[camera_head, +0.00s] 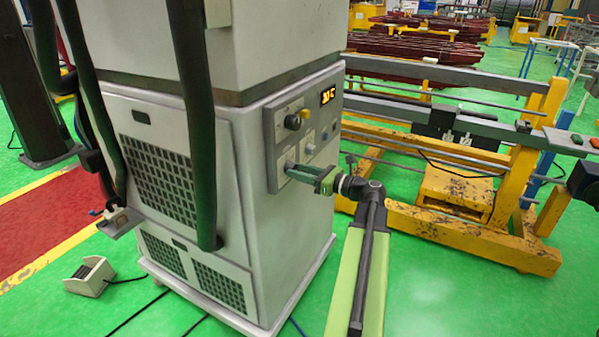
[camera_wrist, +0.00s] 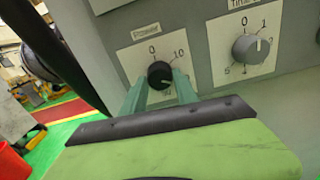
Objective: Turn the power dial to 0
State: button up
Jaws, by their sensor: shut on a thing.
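The black power dial (camera_wrist: 160,74) sits on a pale square plate on the grey cabinet, under a "Power" label with 0 at the top and 10 at the upper right. My gripper (camera_wrist: 161,82) has its two green fingers on either side of the dial and is shut on it. A pale mark shows at the dial's lower edge, but I cannot tell clearly where the pointer faces. In the head view my gripper (camera_head: 291,169) reaches the lower panel from the right, and its fingers hide the dial.
A grey timer dial (camera_wrist: 250,48) sits to the right of the power dial. The cabinet (camera_head: 280,240) carries a lit yellow display (camera_head: 328,95) and more knobs (camera_head: 293,122) above my gripper. A yellow frame (camera_head: 470,230) stands at right. A foot pedal (camera_head: 90,276) lies on the floor at left.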

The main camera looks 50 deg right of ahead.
jog(key=shift+w+d, duration=0.1)
grip_shut()
jog(key=n, duration=2.3)
jog(key=shift+n, duration=0.4)
dwell(0.3)
